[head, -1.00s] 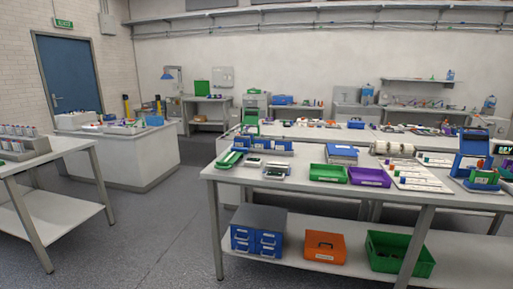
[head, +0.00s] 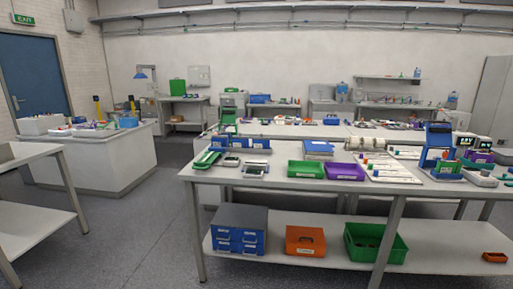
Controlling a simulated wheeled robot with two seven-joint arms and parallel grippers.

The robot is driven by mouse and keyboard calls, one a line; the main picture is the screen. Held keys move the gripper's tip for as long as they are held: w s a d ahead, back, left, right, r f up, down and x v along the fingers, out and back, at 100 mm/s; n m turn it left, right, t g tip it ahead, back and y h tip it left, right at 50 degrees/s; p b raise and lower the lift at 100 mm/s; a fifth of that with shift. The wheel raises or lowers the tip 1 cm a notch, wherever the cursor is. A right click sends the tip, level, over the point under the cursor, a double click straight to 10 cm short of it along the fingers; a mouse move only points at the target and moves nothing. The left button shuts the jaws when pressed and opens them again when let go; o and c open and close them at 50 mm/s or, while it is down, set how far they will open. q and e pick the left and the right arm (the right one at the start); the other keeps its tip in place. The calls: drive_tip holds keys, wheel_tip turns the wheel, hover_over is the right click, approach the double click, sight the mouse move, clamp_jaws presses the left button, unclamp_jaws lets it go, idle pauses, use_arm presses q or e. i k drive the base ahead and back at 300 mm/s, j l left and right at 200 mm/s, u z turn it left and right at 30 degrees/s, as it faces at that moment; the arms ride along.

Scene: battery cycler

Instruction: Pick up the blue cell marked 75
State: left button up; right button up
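The blue cell marked 75 cannot be made out; any markings are too small to read from here. On the near table (head: 215,180) in the head view, small blue and green pieces lie on white sheets (head: 392,171) right of the purple tray (head: 345,172). A blue stand (head: 437,146) is at the table's right, with small coloured items at its foot. A row of blue holders (head: 240,143) stands at the table's back left. Neither of my grippers is in view.
A green tray (head: 305,170) sits beside the purple one. The lower shelf holds a blue drawer unit (head: 238,232), an orange box (head: 304,241) and a green crate (head: 374,243). A white table (head: 35,210) stands at left. Grey floor (head: 130,240) between the tables is clear.

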sight(236, 142)
drive_tip(key=i+j+u, duration=0.6)
drive_tip(key=i, duration=0.25)
drive_tip(key=i+u, duration=0.35)
drive_tip(key=i+j+u, duration=0.1)
drive_tip(key=i+u, duration=0.2)
drive_tip(key=i, duration=0.8)
drive_tip(key=i+l+u, duration=0.25)
drive_tip(key=i, duration=0.8)
drive_tip(key=i+z, duration=0.45)
drive_tip(key=i+j+z, duration=0.1)
drive_tip(key=z, duration=0.35)
drive_tip(key=i+j+z, duration=0.25)
drive_tip(key=i+z, duration=0.2)
